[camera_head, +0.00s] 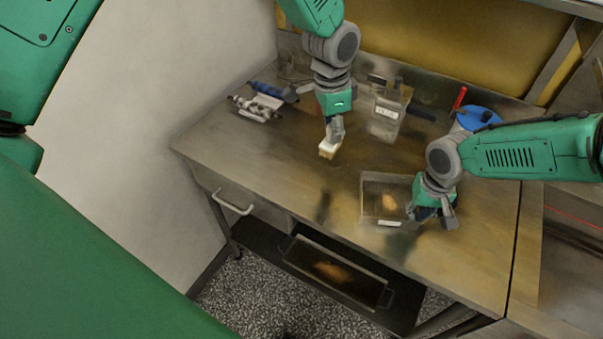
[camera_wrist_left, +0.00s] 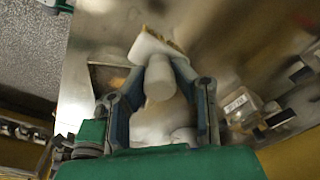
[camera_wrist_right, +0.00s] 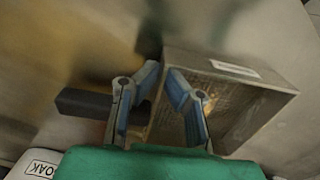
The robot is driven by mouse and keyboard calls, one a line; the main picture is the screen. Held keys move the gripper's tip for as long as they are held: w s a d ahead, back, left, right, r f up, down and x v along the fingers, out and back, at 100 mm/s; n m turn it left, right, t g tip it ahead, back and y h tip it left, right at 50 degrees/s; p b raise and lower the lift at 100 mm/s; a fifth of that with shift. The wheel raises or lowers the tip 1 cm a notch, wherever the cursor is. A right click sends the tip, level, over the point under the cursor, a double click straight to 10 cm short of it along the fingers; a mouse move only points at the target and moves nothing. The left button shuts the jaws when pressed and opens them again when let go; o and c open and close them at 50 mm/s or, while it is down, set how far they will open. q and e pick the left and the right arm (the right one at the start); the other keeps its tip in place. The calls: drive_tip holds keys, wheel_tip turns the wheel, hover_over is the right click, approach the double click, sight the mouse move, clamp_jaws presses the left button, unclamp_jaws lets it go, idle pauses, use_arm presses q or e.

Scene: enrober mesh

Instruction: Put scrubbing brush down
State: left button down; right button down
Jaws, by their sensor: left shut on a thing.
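My left gripper (camera_head: 335,132) is shut on a scrubbing brush (camera_head: 328,149). The brush has a white body and tan bristles, and is held above the middle of the steel table (camera_head: 300,178). In the left wrist view the brush head (camera_wrist_left: 152,48) lies past the fingertips and its pale round handle (camera_wrist_left: 160,80) is between the fingers. I cannot tell whether the bristles touch the table. My right gripper (camera_head: 432,214) is at the right side of a metal container (camera_head: 372,210). In the right wrist view its fingertips are close together at the wall of the container (camera_wrist_right: 225,110); their grip is unclear.
A clear bin with a label (camera_head: 386,118) stands behind the brush. Blue and white rolled items (camera_head: 262,103) lie at the back left. A blue round thing (camera_head: 478,117) and a red handle (camera_head: 458,98) are at the back right. A dark tray (camera_head: 345,285) sits below; the front-left tabletop is clear.

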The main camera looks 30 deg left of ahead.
use_arm(q)
drive_tip(key=s+a, duration=0.3)
drive_tip(key=a, duration=0.4)
wheel_tip(320, 180, down, 7)
drive_tip(key=shift+f, duration=0.1)
drive_tip(key=f, duration=0.3)
drive_tip(key=shift+a, duration=0.2)
drive_tip(key=shift+a+f, duration=0.2)
drive_tip(key=c, duration=1.6)
unclamp_jaws()
drive_tip(key=o, duration=0.3)
drive_tip(key=shift+d+r, duration=0.1)
drive_tip(key=shift+d, duration=0.15)
